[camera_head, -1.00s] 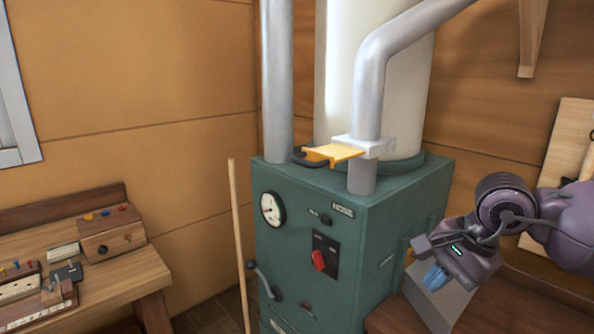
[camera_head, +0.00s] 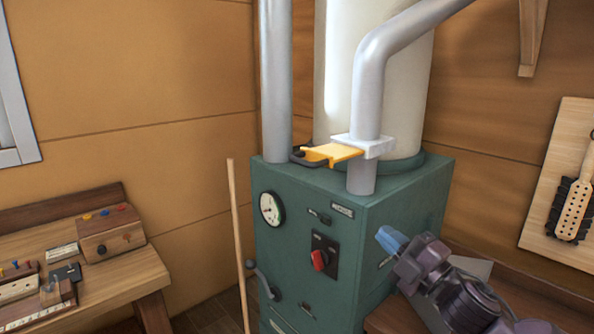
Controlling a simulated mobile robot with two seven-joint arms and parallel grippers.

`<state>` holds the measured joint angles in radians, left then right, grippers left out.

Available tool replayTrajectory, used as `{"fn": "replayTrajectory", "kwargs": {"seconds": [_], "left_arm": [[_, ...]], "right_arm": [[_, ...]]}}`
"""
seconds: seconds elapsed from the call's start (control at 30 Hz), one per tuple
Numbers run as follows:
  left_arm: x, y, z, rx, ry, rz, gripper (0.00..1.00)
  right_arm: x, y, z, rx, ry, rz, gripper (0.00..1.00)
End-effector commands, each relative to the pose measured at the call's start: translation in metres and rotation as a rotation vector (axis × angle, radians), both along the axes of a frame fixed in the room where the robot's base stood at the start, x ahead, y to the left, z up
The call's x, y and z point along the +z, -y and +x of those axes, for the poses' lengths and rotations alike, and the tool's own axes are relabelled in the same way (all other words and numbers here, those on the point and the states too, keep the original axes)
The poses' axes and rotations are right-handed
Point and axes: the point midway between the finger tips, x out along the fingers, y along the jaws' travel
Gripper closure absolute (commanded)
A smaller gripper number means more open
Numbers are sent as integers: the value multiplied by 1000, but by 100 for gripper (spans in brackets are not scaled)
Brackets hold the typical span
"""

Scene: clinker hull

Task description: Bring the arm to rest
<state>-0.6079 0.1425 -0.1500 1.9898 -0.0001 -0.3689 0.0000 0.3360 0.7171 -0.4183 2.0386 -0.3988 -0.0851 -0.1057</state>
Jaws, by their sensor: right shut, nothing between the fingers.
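My right arm comes in from the lower right. Its gripper (camera_head: 391,239) has blue fingertips, is shut and empty, and points up and left in front of the right side of the green machine (camera_head: 330,225). I cannot tell how close the fingertips are to the machine's side. My left gripper is not in view.
The green machine carries a gauge (camera_head: 270,208), a red switch (camera_head: 320,260), grey pipes (camera_head: 368,100) and a yellow plate (camera_head: 333,152). A wooden stick (camera_head: 238,240) leans at its left. A workbench (camera_head: 140,272) stands left; a wooden board (camera_head: 549,220) hangs right.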

Motion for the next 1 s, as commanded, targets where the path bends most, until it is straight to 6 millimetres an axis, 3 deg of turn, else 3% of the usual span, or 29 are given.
{"fn": "replayTrajectory", "kwargs": {"seconds": [0.03, 0.27, 0.47, 0.6, 0.8, 1.0], "left_arm": [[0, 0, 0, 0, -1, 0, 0], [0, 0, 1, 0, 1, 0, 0], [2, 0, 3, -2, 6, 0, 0], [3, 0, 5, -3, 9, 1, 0], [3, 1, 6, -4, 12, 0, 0], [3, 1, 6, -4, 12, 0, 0]], "right_arm": [[-26, 11, 0, -41, -113, 95, 100], [-137, 53, -21, -222, -537, 452, 100], [-230, 79, -70, -368, -805, 683, 100], [-284, 92, -118, -464, -931, 813, 100], [-345, 106, -192, -613, -1053, 927, 100], [-376, 108, -244, -696, -1128, 966, 100]]}}
